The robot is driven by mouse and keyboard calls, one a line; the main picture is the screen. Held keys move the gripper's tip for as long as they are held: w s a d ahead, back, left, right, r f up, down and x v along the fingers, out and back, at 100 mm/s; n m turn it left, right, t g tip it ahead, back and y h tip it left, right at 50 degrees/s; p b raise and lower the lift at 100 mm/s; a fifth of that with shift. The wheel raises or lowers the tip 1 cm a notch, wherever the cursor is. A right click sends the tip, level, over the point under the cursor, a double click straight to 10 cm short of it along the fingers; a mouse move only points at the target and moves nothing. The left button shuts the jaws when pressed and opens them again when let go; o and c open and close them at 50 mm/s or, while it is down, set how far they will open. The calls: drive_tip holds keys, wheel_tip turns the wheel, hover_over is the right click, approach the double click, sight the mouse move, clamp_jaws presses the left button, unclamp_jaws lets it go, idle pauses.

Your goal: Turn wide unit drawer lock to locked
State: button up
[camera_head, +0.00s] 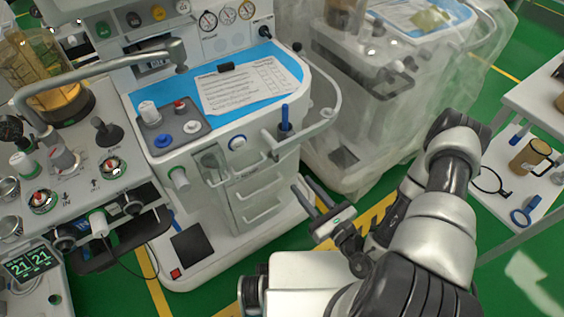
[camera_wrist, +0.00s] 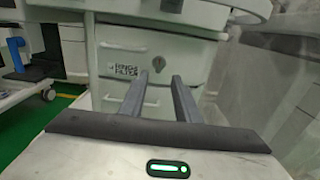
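The wide drawer unit (camera_head: 248,192) stands under the worktop of the middle cart, with several drawers and pale handles. In the wrist view, its top drawer front (camera_wrist: 108,52) carries dark printed lettering and a small round dark lock (camera_wrist: 158,64). The lock is too small to tell which way it is turned. I cannot make it out in the head view. My gripper (camera_head: 302,185) is in front and to the right of the drawers. In the wrist view, its two fingers (camera_wrist: 161,82) are apart and empty, pointing at the drawer front just below the lock, with a gap visible.
A rounded rail (camera_head: 330,98) juts from the cart's right side above my gripper. A plastic-covered cart (camera_head: 375,130) stands close behind at right. A side table (camera_head: 520,185) with a mug is at far right.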

sight(278, 157)
drive_tip(key=b+x, duration=0.1)
drive_tip(key=x, duration=1.1)
drive_tip(key=shift+b, duration=0.3)
clamp_jaws()
